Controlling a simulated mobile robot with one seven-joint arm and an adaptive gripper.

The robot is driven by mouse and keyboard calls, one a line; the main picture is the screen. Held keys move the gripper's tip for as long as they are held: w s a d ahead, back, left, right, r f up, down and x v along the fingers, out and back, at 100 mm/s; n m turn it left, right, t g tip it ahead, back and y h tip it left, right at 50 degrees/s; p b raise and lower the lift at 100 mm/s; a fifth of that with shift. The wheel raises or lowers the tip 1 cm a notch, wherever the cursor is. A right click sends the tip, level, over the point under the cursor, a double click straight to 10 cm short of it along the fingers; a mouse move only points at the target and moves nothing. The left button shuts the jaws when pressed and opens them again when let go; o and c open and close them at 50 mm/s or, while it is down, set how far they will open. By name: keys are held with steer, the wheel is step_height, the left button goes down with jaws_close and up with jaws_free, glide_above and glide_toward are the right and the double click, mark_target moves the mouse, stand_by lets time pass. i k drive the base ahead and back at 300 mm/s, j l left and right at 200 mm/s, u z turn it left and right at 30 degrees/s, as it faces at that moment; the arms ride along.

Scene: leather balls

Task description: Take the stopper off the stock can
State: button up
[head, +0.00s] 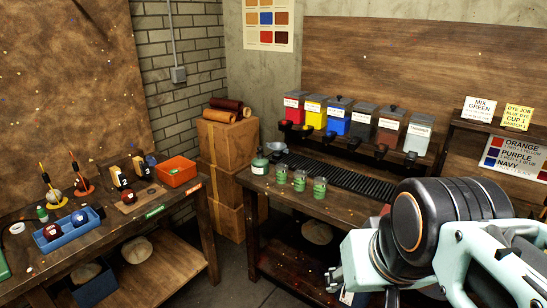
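A small dark green can or bottle (259,165) with a narrow top stands at the left end of the right-hand bench. It looks like the stock can, but its label is too small to read. Its top appears closed by a small stopper, too small to make out clearly. My gripper (336,282) is low in front of the bench, to the right of and nearer than the can, well apart from it. My arm hides part of it, and whether its fingers are open or shut does not show. I see nothing held in it.
Green cups (299,181) stand right of the can, before a black ribbed drip tray (352,180). Several dye dispensers (361,121) line the back. A grey scoop-like item (277,147) is behind the can. The left bench holds an orange bin (176,171) and a blue tray (51,244) with balls.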

mark_target(260, 148)
steer(key=i+j, duration=0.3)
steer(key=i, duration=0.25)
steer(key=i+j, duration=0.3)
steer(key=i, duration=0.25)
steer(key=i+j, duration=0.3)
steer(key=i, duration=0.25)
steer(key=i+j, duration=0.35)
steer(key=i, duration=0.2)
steer(key=i+j, duration=0.15)
steer(key=j, duration=0.25)
steer(key=i+z, duration=0.1)
steer(key=i, duration=0.45)
